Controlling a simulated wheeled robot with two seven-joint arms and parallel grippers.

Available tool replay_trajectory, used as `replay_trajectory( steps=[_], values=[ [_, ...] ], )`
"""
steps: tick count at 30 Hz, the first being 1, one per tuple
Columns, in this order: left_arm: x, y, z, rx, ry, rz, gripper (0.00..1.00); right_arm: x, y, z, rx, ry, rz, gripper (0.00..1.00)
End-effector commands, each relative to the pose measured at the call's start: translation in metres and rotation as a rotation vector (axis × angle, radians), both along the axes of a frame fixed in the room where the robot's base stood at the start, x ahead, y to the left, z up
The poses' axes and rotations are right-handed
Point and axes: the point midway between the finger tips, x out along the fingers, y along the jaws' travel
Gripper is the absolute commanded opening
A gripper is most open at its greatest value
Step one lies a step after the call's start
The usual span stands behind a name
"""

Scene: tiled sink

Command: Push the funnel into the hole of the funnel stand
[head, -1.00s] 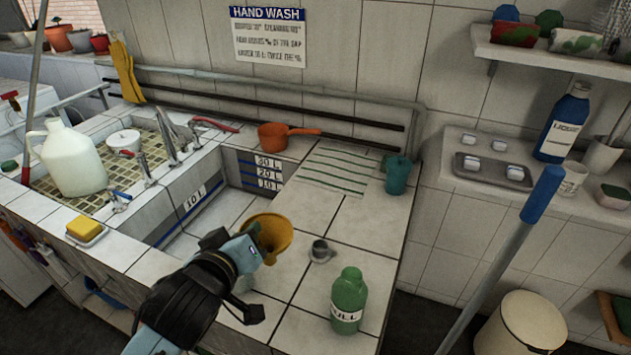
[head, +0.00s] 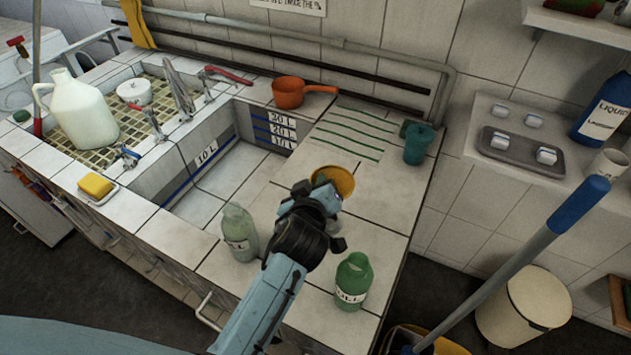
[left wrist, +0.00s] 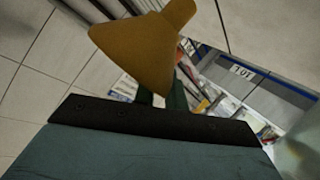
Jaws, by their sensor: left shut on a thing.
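The yellow funnel (head: 338,180) is held at the tip of my left gripper (head: 318,194), above the tiled counter right of the sink basin. Its wide mouth shows in the head view. In the left wrist view the funnel (left wrist: 148,50) lies tilted across the upper middle, its wide end toward the camera's lower side. My left gripper is shut on it. A small grey piece, likely the funnel stand (head: 338,244), shows just beside my gripper and is mostly hidden by it; its hole cannot be seen. My right gripper is not in view.
A pale green bottle (head: 240,233) stands left of my arm, a darker green bottle (head: 353,280) right of it. An orange pan (head: 290,93) and a teal cup (head: 418,143) stand farther back. The open sink basin (head: 205,205) lies left. A blue-ended pole (head: 520,262) leans at right.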

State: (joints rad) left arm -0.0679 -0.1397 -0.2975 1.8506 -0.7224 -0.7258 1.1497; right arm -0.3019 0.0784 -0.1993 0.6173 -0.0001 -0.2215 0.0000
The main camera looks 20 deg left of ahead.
Motion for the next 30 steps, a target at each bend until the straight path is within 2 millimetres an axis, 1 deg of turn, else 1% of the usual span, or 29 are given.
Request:
replay_trajectory(
  steps=[3,12,15,30],
  values=[
    [0.000,0.000,0.000,0.000,0.000,0.000,0.00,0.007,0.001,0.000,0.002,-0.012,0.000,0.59],
    [-0.002,0.000,0.000,-0.014,0.021,0.010,0.00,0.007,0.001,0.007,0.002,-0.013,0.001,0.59],
    [-0.002,0.000,-0.009,-0.012,0.020,0.009,0.00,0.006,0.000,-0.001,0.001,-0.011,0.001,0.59],
    [-0.002,0.000,-0.040,-0.012,0.020,0.009,0.00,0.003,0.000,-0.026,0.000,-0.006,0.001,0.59]
  ],
)
